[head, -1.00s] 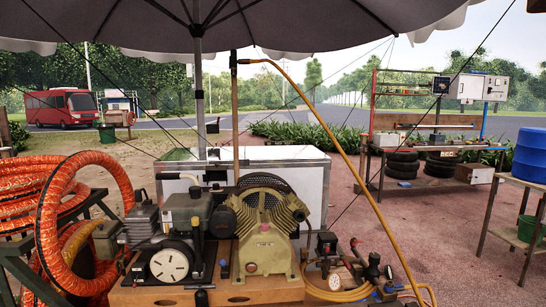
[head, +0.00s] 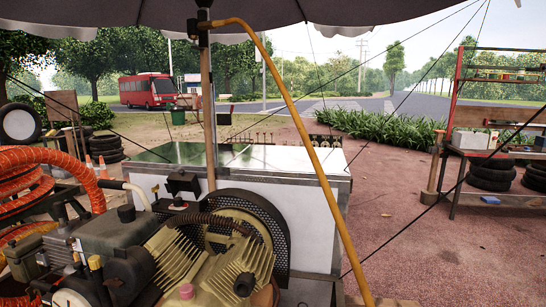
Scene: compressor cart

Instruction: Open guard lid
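A tan finned compressor (head: 190,257) fills the bottom of the head view, with a dark motor (head: 120,270) on its left. A round black mesh guard (head: 274,226) stands upright behind the compressor's cylinders, partly hidden by them. I cannot make out a separate lid, hinge or handle on the guard, nor tell whether it is open. Behind it stands a white chest (head: 316,216) with a flat, shiny metal top (head: 290,158). My gripper is not in view.
A pole (head: 208,110) and a yellow hose (head: 310,150) rise in front of the chest. Orange hose coils (head: 45,165) crowd the left. Thin dark lines cross the view. Reddish ground (head: 410,240) is clear at right, before a shelf with tires (head: 490,173).

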